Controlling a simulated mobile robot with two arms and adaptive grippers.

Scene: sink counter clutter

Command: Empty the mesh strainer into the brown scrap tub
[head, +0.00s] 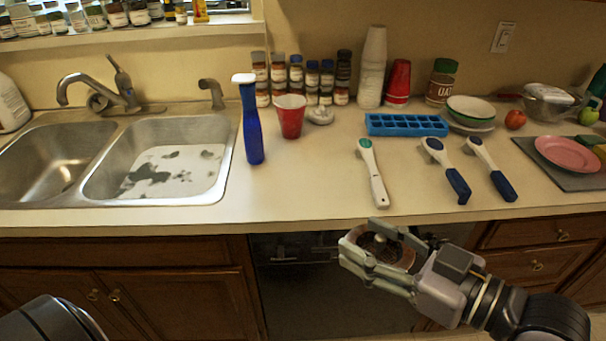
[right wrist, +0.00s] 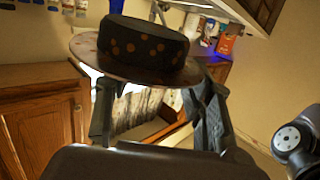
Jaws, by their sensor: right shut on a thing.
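My right gripper (head: 362,235) is in front of the counter's front edge, shut on a round strainer (head: 382,248) with a dark inside, a reddish-brown rim and a small pale knob in the middle. In the right wrist view the strainer (right wrist: 145,45) shows as a dark perforated cup with a wide rim, above the gripper fingers. I cannot tell what its dark inside holds. I cannot make out a brown scrap tub in either view. Only a dark part of my left arm shows at the lower left; its gripper is out of view.
A double sink (head: 160,115) is at left, with dark scraps on the right basin's pale bottom. A blue bottle (head: 251,125), red cup (head: 291,118), blue ice tray (head: 405,125) and several handled tools (head: 372,170) stand or lie on the counter. Bare counter (head: 300,190) lies along the front edge.

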